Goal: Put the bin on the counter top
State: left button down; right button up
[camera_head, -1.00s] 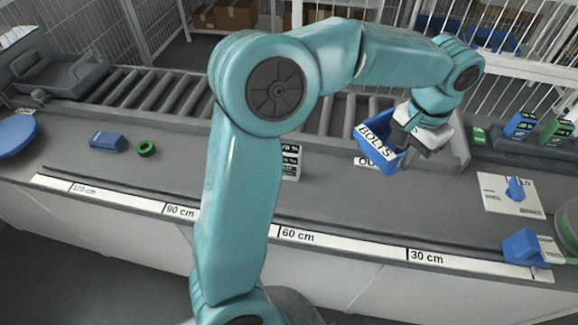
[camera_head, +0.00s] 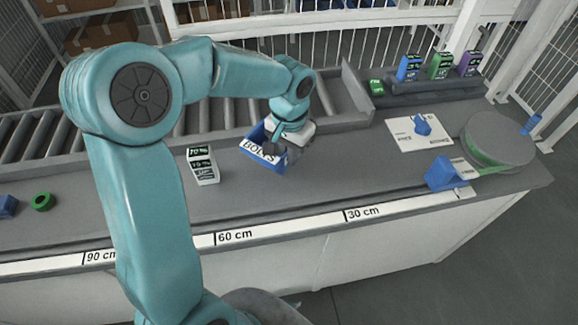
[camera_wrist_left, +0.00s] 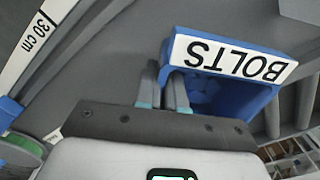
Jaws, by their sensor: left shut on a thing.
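The blue bin (camera_head: 256,138) with a white BOLTS label shows in the head view over the grey counter top (camera_head: 335,180), in front of the roller conveyor. My left gripper (camera_head: 281,150) is shut on the bin's wall. In the left wrist view the gripper's fingers (camera_wrist_left: 163,88) pinch the edge of the bin (camera_wrist_left: 235,98) beside its label. The bin is tilted in the head view. I cannot tell whether its underside touches the counter. My right gripper is in neither view.
A white and black box (camera_head: 203,166) stands left of the bin. The roller conveyor (camera_head: 222,112) runs behind. To the right are a white card (camera_head: 405,140), a blue block (camera_head: 442,175) and a round grey turntable (camera_head: 500,135). The counter's front strip is clear.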

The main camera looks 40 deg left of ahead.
pick_arm(q)
jog(key=shift+d+f, duration=0.1)
jog(key=shift+f, duration=2.45)
jog(key=shift+f, duration=0.2)
jog(key=c, duration=1.2)
grip_release()
jog(key=shift+w, duration=0.1)
jog(key=shift+c, duration=0.2)
jog(key=shift+r, duration=0.1)
notch_tip(320, 180, up, 12)
jog(key=shift+r, duration=0.1)
